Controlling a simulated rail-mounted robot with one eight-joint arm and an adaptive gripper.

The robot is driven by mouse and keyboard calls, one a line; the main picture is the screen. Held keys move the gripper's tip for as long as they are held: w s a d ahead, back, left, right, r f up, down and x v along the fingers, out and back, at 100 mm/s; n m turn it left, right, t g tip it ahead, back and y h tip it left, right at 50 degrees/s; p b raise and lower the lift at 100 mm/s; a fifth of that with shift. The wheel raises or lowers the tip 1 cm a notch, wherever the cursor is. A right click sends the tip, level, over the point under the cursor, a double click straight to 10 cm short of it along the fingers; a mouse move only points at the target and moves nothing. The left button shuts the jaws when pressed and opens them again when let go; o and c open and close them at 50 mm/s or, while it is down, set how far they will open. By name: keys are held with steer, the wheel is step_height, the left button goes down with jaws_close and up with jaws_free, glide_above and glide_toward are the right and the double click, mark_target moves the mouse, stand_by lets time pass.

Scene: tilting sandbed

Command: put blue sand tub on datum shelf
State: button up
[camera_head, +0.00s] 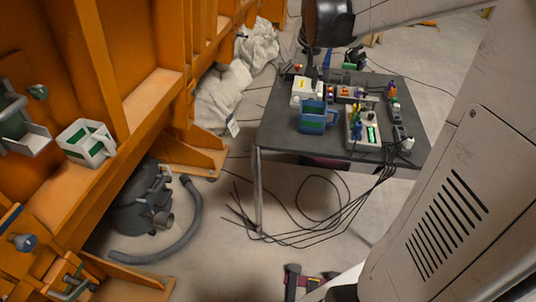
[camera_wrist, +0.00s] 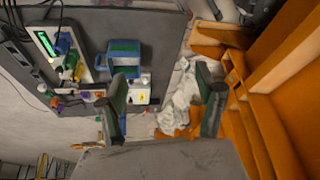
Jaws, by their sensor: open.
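The blue sand tub (camera_head: 312,122) stands upright on the dark table, near its front left edge, with green on it. In the wrist view the tub (camera_wrist: 122,60) lies up and left of the fingers, apart from them. My gripper (camera_wrist: 164,108) is open, with nothing between its fingers. In the head view its dark wrist is above the far side of the table, and the fingers are hard to make out. No shelf is labelled as the datum shelf; an orange ledge (camera_head: 55,190) runs along the orange frame at the left.
The dark table (camera_head: 285,140) also bears a white box (camera_head: 301,90), a tray of tools (camera_head: 352,137) and several small items close to the tub.

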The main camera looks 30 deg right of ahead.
steer(key=s+a+n+t, duration=0.3)
steer(key=s+a+n, duration=0.1)
steer(key=s+a, duration=1.6)
steer(key=shift+s+a+f, duration=0.15)
steer(key=shift+s+f, duration=0.05)
steer(key=shift+s, duration=0.35)
steer(key=shift+o, duration=0.5)
steer(key=shift+s+a+f+y, duration=0.15)
steer(key=shift+s+y, duration=0.05)
steer(key=shift+y, duration=0.1)
steer(key=o, duration=0.7)
steer(key=shift+s+f, duration=0.1)
steer(key=shift+o, duration=0.2)
